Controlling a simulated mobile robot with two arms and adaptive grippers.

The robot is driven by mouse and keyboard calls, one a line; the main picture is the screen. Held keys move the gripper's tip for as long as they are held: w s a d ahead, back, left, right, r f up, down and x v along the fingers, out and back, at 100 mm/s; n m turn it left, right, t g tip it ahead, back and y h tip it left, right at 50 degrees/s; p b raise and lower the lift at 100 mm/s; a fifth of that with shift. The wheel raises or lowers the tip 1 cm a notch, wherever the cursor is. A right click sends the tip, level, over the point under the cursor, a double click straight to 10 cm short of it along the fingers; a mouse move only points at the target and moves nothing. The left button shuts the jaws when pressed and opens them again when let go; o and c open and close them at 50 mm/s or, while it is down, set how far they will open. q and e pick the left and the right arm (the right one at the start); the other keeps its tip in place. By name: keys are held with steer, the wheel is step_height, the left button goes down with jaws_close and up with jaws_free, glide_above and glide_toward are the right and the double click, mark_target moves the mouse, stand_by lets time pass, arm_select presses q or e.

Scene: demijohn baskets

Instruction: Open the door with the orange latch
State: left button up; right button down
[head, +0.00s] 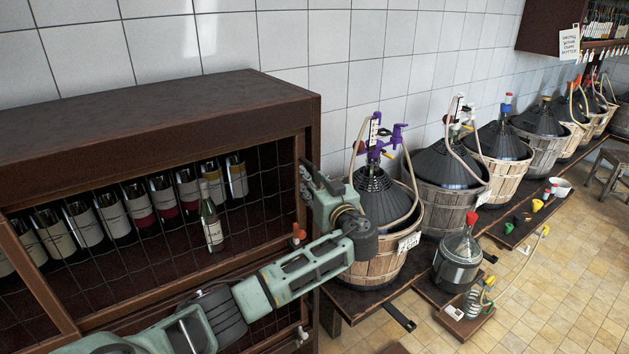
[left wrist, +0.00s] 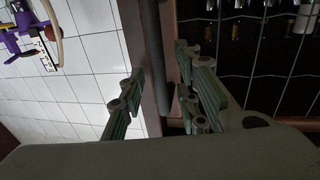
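A dark brown cabinet (head: 160,116) with a wire-mesh front (head: 262,205) stands at the left in the head view. A small orange latch (head: 299,232) sits on its right front post, just below my left gripper. The door looks closed. My left gripper (head: 308,180) is at the upper part of that post. In the left wrist view my left gripper (left wrist: 162,66) has its fingers apart, with the brown post and a dark vertical bar (left wrist: 166,45) showing between them. I cannot tell whether they touch. The latch is not visible there. My right gripper is not in view.
Several bottles (head: 137,205) stand behind the mesh. A demijohn in a basket (head: 375,255) with a purple tap stands close right of my gripper. More baskets line the wall bench. A small demijohn (head: 457,262) stands in front. The tiled floor (head: 555,290) is free at the right.

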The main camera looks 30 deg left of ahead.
arm_select(q)
jaws_close()
stand_by(0.4)
